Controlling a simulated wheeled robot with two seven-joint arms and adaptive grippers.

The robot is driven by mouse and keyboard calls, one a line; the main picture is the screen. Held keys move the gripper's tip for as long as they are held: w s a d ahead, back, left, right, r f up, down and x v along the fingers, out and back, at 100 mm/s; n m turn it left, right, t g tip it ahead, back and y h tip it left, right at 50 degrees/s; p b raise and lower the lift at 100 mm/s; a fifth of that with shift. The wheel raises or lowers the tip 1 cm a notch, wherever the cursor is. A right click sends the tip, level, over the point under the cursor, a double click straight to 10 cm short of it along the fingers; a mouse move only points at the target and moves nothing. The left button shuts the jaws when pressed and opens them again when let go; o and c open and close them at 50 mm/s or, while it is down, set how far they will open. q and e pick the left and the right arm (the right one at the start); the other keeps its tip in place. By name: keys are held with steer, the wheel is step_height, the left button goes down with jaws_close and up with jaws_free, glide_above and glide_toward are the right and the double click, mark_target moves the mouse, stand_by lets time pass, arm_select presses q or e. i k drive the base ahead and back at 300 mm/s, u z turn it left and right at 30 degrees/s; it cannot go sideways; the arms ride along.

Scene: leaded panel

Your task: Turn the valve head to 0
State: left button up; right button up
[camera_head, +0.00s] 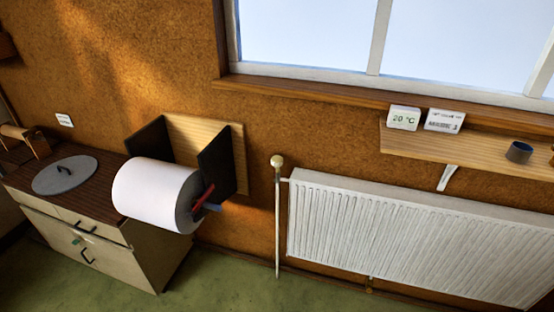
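The valve head (277,161) is a small rounded, cream or brass-coloured knob. It sits at the top of a thin upright pipe (277,230), just left of the upper left corner of the white radiator (400,235). Any numbers or marks on the valve head are too small to read, so its setting cannot be told. Nothing touches it in this view. Neither of my grippers shows in the head view.
Left of the valve, a large white roll (155,193) juts out between black brackets on a wooden board (241,160). A wooden shelf (470,152) with a 20 °C display (403,118) hangs above the radiator. A cabinet (110,235) stands at left. Green floor (250,290) is clear.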

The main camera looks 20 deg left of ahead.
mark_target(277, 161)
steer(key=u, duration=0.4)
steer(key=i, duration=0.35)
steer(key=u, duration=1.05)
steer(key=i, duration=1.45)
steer(key=z, duration=0.4)
